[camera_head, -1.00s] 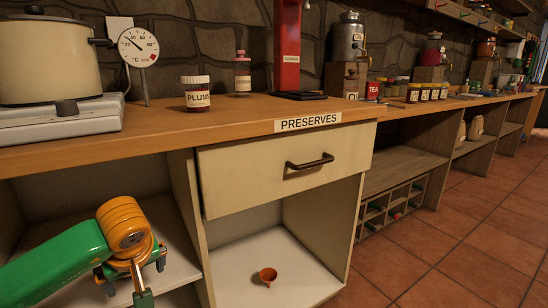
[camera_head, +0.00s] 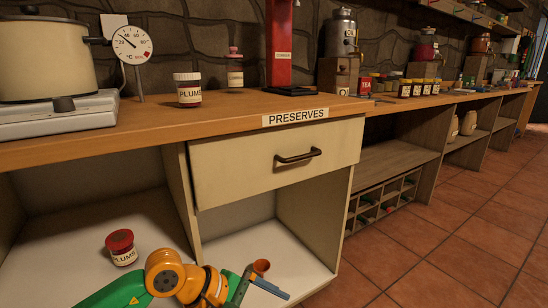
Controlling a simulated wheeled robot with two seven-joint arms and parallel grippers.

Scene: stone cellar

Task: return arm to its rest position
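My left arm, green and orange, comes in at the bottom left. Its gripper (camera_head: 268,288) is low in front of the open compartment under the drawer, partly cut off by the bottom edge. Its finger gap cannot be made out and nothing is clearly seen held. A jar labelled plums with a red lid (camera_head: 122,248) stands on the left lower shelf, just behind and left of the arm. A small orange cup (camera_head: 262,266) is on the right lower compartment floor, partly hidden by the gripper. My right gripper is not in view.
The preserves drawer (camera_head: 275,163) is shut above the compartments. The counter (camera_head: 215,113) holds another plums jar (camera_head: 188,90), a pot on a hotplate (camera_head: 55,120), a dial thermometer (camera_head: 132,44) and a red stand (camera_head: 279,45). The tiled floor (camera_head: 430,240) at right is clear.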

